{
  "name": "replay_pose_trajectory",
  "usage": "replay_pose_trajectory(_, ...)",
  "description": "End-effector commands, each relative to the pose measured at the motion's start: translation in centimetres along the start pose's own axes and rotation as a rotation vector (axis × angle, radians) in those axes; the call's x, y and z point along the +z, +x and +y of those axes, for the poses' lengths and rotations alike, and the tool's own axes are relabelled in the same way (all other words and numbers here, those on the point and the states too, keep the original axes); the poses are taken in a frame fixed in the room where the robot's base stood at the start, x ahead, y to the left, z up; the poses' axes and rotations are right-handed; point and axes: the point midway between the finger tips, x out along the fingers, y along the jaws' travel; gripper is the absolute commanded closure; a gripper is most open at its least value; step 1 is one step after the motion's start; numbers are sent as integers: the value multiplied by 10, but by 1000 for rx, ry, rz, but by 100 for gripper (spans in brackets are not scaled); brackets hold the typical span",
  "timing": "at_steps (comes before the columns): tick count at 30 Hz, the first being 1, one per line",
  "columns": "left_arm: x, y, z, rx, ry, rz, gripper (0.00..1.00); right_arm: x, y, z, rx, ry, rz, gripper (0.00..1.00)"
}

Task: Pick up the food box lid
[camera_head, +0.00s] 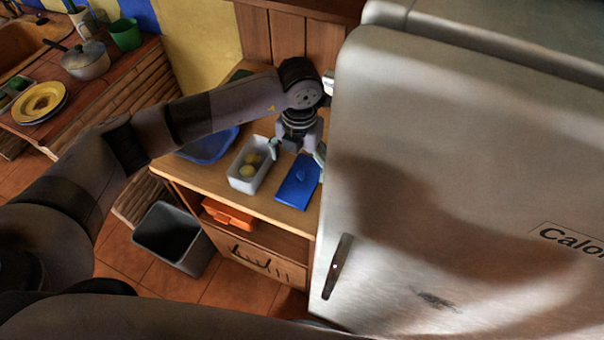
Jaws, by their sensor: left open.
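The white food box (235,180) stands open just left of the lid, with a few yellowish round items inside. My left gripper (298,150) hangs above the back of the lid, pointing down with its fingers spread. It is open and holds nothing; I cannot tell its exact height over the lid. My right gripper is not in view.
The large grey fridge (470,190) stands close on the right. An orange item (229,214) sits on the shelf below. A grey bin (172,235) stands on the floor.

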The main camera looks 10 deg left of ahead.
Motion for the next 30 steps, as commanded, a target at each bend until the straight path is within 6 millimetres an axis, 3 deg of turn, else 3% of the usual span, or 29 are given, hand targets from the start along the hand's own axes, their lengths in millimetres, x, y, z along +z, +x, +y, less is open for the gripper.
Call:
replay_pose_trajectory(8,0,20,0,-1,0,1,10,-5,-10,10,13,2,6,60)
replay_pose_trajectory(13,2,44,0,0,-1,5,10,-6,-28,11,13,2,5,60)
replay_pose_trajectory(18,3,64,0,-1,0,1,10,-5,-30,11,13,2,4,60)
replay_pose_trajectory(26,3,68,0,-1,1,-1,11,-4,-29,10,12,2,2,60)
replay_pose_trajectory(30,3,67,0,-1,0,-1,20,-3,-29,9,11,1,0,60)
